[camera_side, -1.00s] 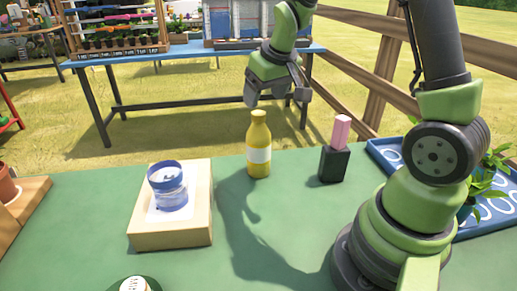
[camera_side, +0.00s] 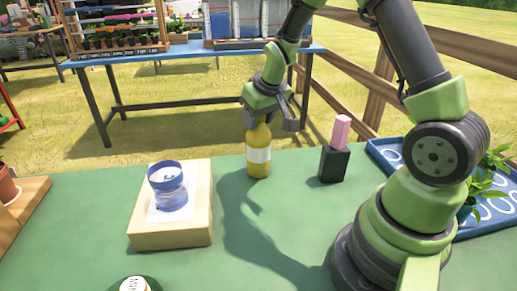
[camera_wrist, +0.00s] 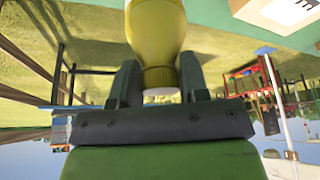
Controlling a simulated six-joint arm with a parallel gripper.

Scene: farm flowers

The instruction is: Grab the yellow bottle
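The yellow bottle (camera_side: 258,158) with a white label stands upright on the green table. My gripper (camera_side: 270,118) is over its top in the side view, pointing down, with the fingers on both sides of the bottle's neck. In the wrist view the yellow bottle (camera_wrist: 157,30) has its cap end between the two dark fingers of my gripper (camera_wrist: 158,80). A small gap shows beside the neck, so the fingers look open around it. The bottle's cap is hidden by the gripper in the side view.
A black block with a pink top (camera_side: 338,145) stands right of the bottle. A blue tray (camera_side: 480,218) with plants is at the right. A blue table (camera_side: 190,56) stands behind.

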